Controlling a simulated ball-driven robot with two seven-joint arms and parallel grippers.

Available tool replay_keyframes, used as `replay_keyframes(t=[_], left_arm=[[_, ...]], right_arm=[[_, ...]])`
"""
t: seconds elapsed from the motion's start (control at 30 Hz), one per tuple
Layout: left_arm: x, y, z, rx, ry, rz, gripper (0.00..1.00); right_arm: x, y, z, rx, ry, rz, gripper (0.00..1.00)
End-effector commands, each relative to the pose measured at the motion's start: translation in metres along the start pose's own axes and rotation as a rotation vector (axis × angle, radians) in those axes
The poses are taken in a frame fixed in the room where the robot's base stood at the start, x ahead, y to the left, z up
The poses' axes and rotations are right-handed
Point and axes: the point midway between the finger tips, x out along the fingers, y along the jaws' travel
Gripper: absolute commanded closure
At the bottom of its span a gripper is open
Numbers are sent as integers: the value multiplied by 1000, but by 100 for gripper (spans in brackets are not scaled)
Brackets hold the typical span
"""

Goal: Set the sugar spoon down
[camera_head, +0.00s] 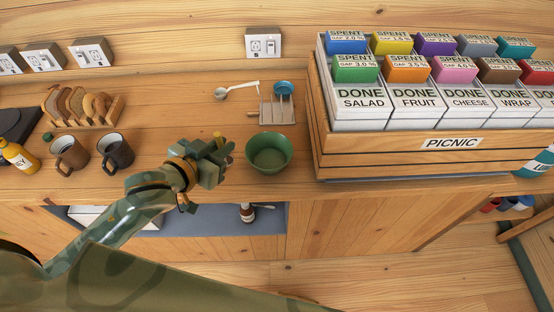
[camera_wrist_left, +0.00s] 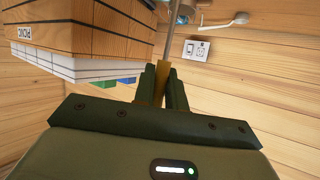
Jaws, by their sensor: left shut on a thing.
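My left gripper (camera_head: 220,147) is over the counter's front part, just left of the green bowl (camera_head: 268,160). It is shut on a slim utensil with a tan handle (camera_wrist_left: 162,85) and a thin grey metal shaft (camera_wrist_left: 172,38), which I take to be the sugar spoon. The shaft runs out of the top of the left wrist view, so its far end is hidden there. In the head view the gripper mostly covers it. A white spoon (camera_head: 236,90) lies behind on the counter and also shows in the left wrist view (camera_wrist_left: 226,22). My right gripper is not in view.
A small rack (camera_head: 277,112) with a blue-headed utensil (camera_head: 284,88) stands behind the bowl. A wooden PICNIC crate (camera_head: 380,157) of boxes fills the right. Two mugs (camera_head: 116,151) and a bread rack (camera_head: 93,121) stand left. Bare counter (camera_head: 165,110) lies between them and the rack.

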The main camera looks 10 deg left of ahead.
Motion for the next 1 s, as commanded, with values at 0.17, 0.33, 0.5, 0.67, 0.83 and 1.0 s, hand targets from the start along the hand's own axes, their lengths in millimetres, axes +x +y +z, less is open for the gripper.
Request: replay_keyframes(t=[0.17,0.33,0.5,0.67,0.83,1.0], left_arm=[[11,4,-3,4,3,11,100],[37,11,-2,3,4,11,100],[69,19,-1,4,4,11,100],[98,27,0,4,4,10,100],[125,33,17,4,2,11,100],[147,38,28,4,1,10,100]], right_arm=[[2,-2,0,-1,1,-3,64],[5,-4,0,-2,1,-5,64],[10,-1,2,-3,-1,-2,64],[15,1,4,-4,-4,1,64],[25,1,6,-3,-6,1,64],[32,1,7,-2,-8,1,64]])
